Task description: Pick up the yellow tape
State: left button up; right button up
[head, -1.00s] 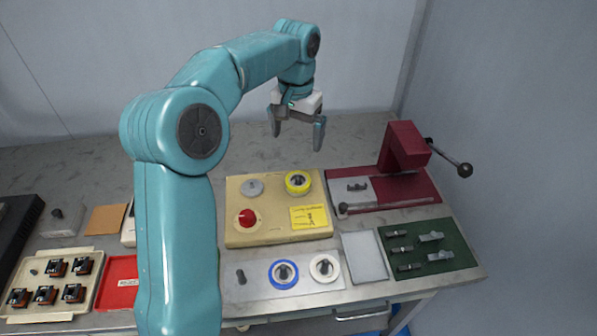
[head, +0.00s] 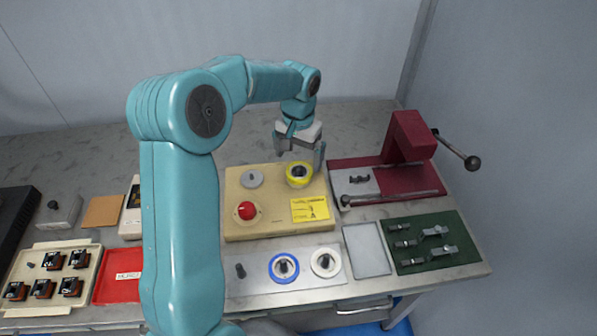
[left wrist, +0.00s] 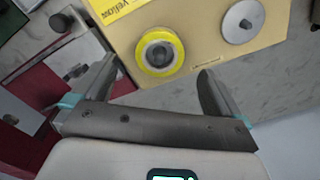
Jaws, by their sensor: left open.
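The yellow tape (head: 299,174) is a yellow ring around a dark hub, lying on the back right of the beige box (head: 275,228). It also shows in the left wrist view (left wrist: 160,51), ahead of the fingers and nearly centred between them. My left gripper (head: 299,160) is open and empty, just above and behind the tape in the head view. In the left wrist view its two fingers (left wrist: 157,82) are spread wider than the tape, with no visible contact. My right gripper is in neither view.
The box also carries a grey disc (head: 251,178), a red knob (head: 246,210) and a yellow label (head: 310,209). A dark red press (head: 408,138) with a lever stands to the right. Blue (head: 283,268) and white (head: 325,263) rolls lie on a plate in front.

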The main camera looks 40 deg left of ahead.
aim_at(299, 167)
pick_arm(q)
jog(key=f, duration=0.4)
jog(key=shift+w+f+p, duration=0.1)
jog(key=shift+w+p, duration=0.1)
jog(key=shift+p, duration=0.1)
jog(key=shift+s+a+f, duration=0.1)
jog(key=shift+f, duration=0.3)
jog(key=c, duration=1.1)
